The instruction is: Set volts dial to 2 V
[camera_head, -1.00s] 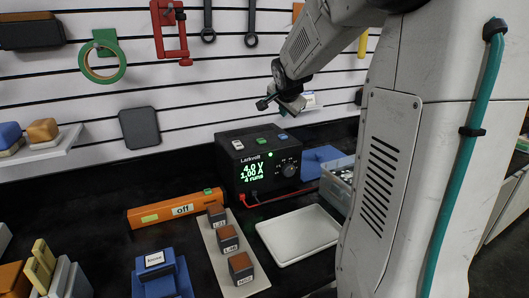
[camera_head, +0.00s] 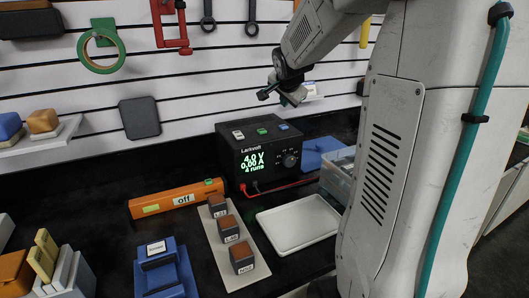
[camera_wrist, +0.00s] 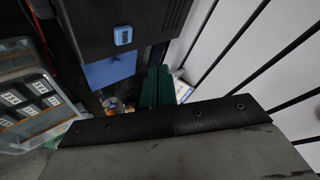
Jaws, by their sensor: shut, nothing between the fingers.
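The black Larkvolt power supply (camera_head: 238,183) stands on the dark bench, its screen (camera_head: 252,162) reading 4.0 V, 0.00 A and 4 runs. Its round volts dial (camera_head: 290,160) is on the right of the front face; its small markings are too small to read. White, green and blue buttons (camera_head: 282,127) sit on top. My gripper (camera_head: 266,94) is shut and empty, above and behind the supply, apart from the dial. In the wrist view, my dark teal fingers (camera_wrist: 158,88) are together near the supply's dark case (camera_wrist: 95,22) and blue button (camera_wrist: 123,35); the dial is not visible there.
An orange bar (camera_head: 160,206) labelled off lies left of the supply. A board (camera_head: 212,232) with several labelled blocks and a white tray (camera_head: 298,224) lie in front. A clear bin (camera_head: 338,178) and a blue block (camera_head: 318,150) stand right. The slatted wall is close behind.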

